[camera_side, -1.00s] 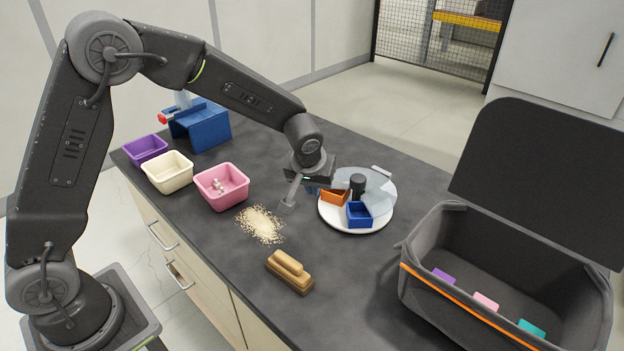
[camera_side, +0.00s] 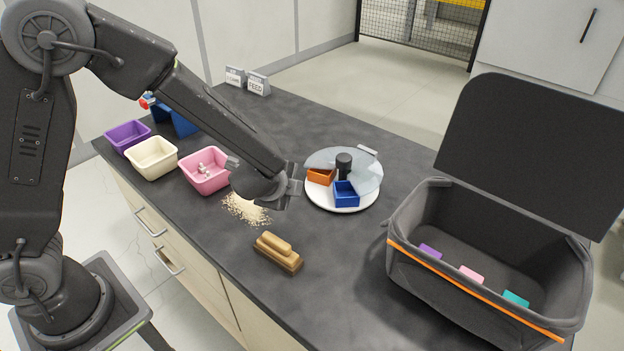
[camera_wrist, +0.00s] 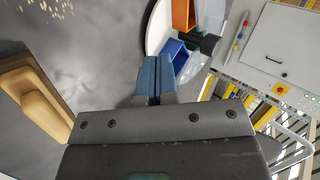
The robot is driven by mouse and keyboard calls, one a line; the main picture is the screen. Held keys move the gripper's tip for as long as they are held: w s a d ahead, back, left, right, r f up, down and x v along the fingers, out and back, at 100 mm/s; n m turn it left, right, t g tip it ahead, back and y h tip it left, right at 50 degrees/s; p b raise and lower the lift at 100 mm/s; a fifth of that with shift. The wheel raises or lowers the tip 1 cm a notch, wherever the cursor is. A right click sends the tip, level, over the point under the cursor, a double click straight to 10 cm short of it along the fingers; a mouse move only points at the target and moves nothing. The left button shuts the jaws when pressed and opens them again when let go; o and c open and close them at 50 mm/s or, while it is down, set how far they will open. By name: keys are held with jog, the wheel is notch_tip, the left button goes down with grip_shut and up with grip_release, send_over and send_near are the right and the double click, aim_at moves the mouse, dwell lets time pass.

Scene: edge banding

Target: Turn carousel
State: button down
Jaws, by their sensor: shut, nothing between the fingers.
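The carousel is a white round base (camera_side: 345,208) with a clear disc over part of it and a black centre knob (camera_side: 344,162). An orange bin (camera_side: 321,176) and a blue bin (camera_side: 346,193) show on its near side. A small pale tab (camera_side: 367,151) is at its far right rim. My gripper (camera_side: 299,178) is just left of the carousel, its tips hard to make out there. In the wrist view my gripper (camera_wrist: 153,75) has its blue fingertips together, empty, in front of the blue bin (camera_wrist: 172,52). I cannot tell whether they touch the carousel.
Sawdust (camera_side: 244,208) and a wooden brush (camera_side: 278,252) lie on the dark counter. Pink (camera_side: 206,180), cream (camera_side: 151,168) and purple (camera_side: 127,137) bins stand at left. An open grey bag (camera_side: 490,310) stands at right. Counter in front of the carousel is clear.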

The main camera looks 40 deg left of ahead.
aim_at(314, 178)
jog(key=shift+m, duration=0.5)
jog(key=x, duration=0.9)
jog(key=shift+d+f, duration=0.2)
jog(key=shift+d, duration=0.1)
jog(key=w, duration=0.1)
jog(key=w+a, duration=0.1)
jog(key=w, duration=0.1)
jog(key=shift+w+f, duration=0.25)
jog(key=shift+w, duration=0.55)
jog(key=shift+w+a, duration=0.35)
jog(key=shift+a, duration=0.2)
jog(key=shift+s, duration=0.1)
